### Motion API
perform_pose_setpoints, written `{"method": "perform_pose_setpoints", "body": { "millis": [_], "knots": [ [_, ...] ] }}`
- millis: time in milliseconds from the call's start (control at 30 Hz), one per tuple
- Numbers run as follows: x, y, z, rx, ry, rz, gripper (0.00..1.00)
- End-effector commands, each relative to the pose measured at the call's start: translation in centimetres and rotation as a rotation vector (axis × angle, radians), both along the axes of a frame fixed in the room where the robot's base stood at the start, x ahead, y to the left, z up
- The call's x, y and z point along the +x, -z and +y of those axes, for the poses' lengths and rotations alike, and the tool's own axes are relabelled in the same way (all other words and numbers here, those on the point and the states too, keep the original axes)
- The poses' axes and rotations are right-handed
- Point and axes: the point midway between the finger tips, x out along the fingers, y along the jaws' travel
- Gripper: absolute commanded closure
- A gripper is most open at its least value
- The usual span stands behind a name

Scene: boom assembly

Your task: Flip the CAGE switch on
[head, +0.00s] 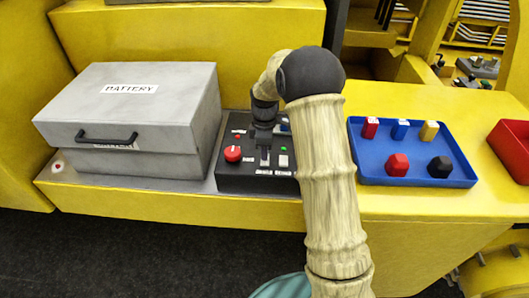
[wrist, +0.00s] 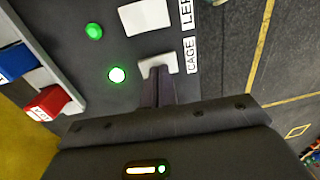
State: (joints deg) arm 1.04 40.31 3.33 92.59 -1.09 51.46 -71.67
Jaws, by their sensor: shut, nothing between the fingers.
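The black control panel (head: 228,178) lies on the yellow ledge beside the battery box. In the wrist view, the CAGE label (wrist: 192,55) is beside a pale switch (wrist: 152,62), which is partly hidden by my fingers. My gripper (wrist: 158,76) is shut and empty, with its fingertips at that switch; I cannot tell whether they touch it. A green light (wrist: 117,74) near this switch glows brightly. In the head view my gripper (head: 264,142) is over the panel, partly hidden by my wrist. The switch's tilt is not clear.
A second pale switch (wrist: 145,17) and a duller green light (wrist: 93,31) are nearby. The panel has a red knob (head: 232,154). A grey battery box (head: 130,115) stands left. A blue tray (head: 375,172) with several coloured pieces and a red bin (head: 512,145) are right.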

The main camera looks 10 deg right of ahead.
Motion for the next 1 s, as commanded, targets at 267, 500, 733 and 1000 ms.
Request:
{"method": "perform_pose_setpoints", "body": {
  "millis": [267, 500, 733, 1000],
  "knots": [
    [0.0, -0.1, 0.0, 0.000, 0.000, 0.000, 1.00],
    [-0.2, -2.1, 0.1, 0.000, -0.001, 0.000, 1.00],
    [-0.4, -4.4, 0.3, 0.000, -0.005, 0.000, 1.00],
    [-0.7, -7.6, 0.5, 0.000, -0.004, -0.004, 1.00]
  ]
}}
